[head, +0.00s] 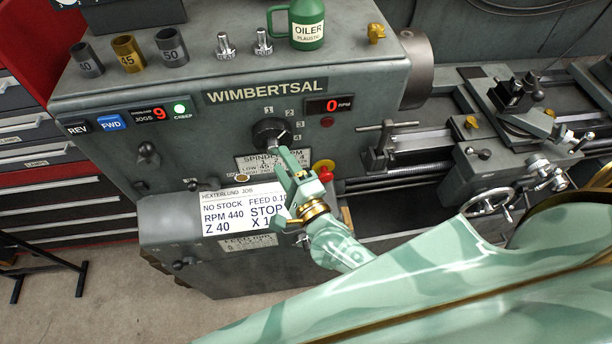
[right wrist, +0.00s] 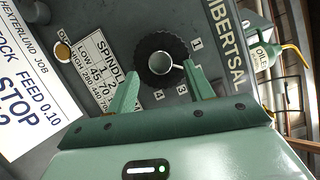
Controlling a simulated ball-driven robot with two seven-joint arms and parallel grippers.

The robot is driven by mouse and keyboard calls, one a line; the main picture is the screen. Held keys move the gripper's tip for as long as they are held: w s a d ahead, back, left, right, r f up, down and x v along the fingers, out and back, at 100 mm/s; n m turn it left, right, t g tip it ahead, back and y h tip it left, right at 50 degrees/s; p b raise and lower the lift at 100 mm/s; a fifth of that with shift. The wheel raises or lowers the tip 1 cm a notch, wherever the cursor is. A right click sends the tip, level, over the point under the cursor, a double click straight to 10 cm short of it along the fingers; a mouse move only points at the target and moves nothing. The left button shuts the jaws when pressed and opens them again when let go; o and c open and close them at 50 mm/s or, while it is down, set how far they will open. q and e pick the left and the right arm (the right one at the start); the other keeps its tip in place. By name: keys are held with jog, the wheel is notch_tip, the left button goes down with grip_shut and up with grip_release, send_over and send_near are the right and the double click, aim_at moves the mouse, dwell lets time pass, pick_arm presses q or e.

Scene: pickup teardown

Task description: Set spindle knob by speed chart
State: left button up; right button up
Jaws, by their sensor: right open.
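The dark round spindle knob (head: 270,131) sits on the grey lathe front, with position numbers 1 to 4 beside it. In the right wrist view the knob (right wrist: 150,47) has a bright metal centre. My right gripper (head: 284,152) is open just in front of the knob; its green fingers stand apart to either side of the knob's lower part in the wrist view (right wrist: 161,85). I cannot tell whether they touch it. The speed chart (head: 247,163) is partly hidden by the gripper. It shows LOW and HIGH rows in the right wrist view (right wrist: 92,62). My left gripper is not in view.
A job card (head: 228,209) reads RPM 440, partly covered by my arm. The RPM display (head: 329,106) reads 0. A red button (head: 323,167) sits close right of my gripper. A green oiler (head: 306,25) and sockets (head: 128,53) stand on top. Levers (head: 378,150) stick out further right.

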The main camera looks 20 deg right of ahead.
jog(key=s+d+f+b, duration=0.1)
jog(key=s+b, duration=0.1)
jog(key=s, duration=1.1)
jog(key=shift+f, duration=0.15)
jog(key=shift+w, duration=0.1)
